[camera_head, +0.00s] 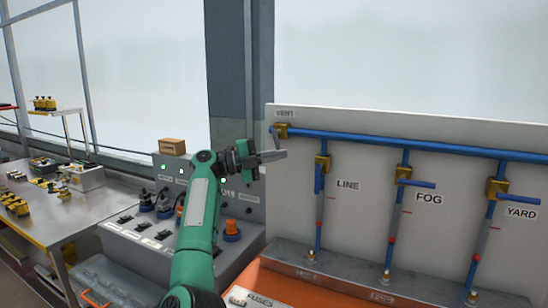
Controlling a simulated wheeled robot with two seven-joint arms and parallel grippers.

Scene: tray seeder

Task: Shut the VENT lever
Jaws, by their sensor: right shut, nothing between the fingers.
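The VENT label (285,113) is at the top left corner of the pale valve panel. Below it, a brass VENT valve (282,131) sits at the left end of the blue top pipe (400,147). A thin piece hangs from the valve's left side toward my gripper; I cannot tell clearly whether it is the lever or how it is set. My right gripper (273,156), on a green arm, is shut and empty just below the VENT valve, pointing right. I cannot tell whether it touches the lever. My left gripper is not in view.
LINE (322,163), FOG (403,174) and YARD (496,187) valves stand to the right on blue drops. LINE's handle hangs down; FOG's and YARD's stick out right. A grey console (150,246) with knobs and a metal table (70,215) are at left.

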